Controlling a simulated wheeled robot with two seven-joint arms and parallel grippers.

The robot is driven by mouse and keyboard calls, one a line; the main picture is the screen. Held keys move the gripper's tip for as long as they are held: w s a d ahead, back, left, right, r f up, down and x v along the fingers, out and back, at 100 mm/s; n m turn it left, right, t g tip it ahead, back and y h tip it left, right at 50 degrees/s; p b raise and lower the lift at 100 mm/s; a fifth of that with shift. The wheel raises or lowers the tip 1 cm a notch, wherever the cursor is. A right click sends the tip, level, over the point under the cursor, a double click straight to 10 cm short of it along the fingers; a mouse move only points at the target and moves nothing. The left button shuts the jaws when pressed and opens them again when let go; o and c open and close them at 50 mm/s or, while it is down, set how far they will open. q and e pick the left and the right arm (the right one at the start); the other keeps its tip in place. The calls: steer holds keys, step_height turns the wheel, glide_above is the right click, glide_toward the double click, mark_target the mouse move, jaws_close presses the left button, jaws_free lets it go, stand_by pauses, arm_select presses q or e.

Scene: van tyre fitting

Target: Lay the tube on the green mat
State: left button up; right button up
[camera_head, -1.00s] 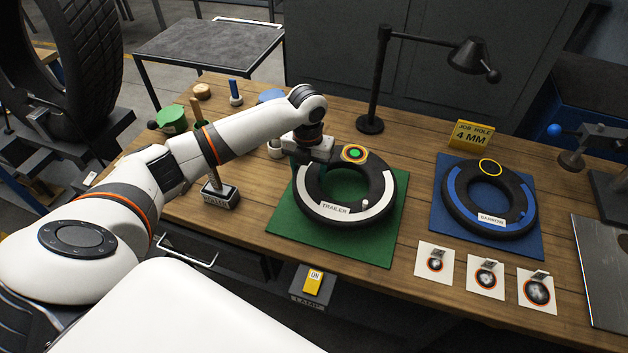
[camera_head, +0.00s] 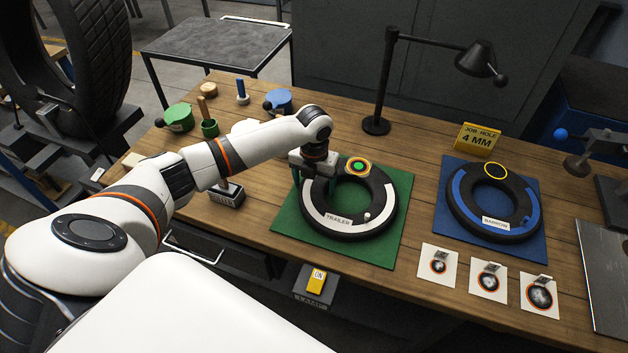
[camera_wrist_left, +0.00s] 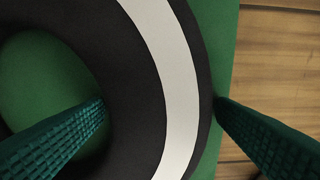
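The black tube (camera_head: 383,208) with a white band marked TRAILER is level over the green mat (camera_head: 388,251). It looks down on the mat or very close to it; I cannot see a gap. My left gripper (camera_head: 318,184) straddles the tube's left side. In the left wrist view the tube (camera_wrist_left: 130,90) is between the fingers, one inside the hole, one at the outer edge, both appearing to touch. My right gripper is not in view.
A blue mat (camera_head: 535,248) with a tube marked BARROW (camera_head: 461,218) is to the right. Several small picture cards (camera_head: 487,281) lie in front of it. A black lamp (camera_head: 385,90) and a yellow 4 MM sign (camera_head: 477,138) stand behind. Pots and brushes are at the back left.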

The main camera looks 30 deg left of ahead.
arm_select(q)
steer(key=shift+r, duration=0.3)
step_height(320, 180, up, 12)
steer(key=b, duration=0.2)
steer(key=shift+f, duration=0.15)
steer(key=shift+f, duration=0.1)
stand_by(0.4)
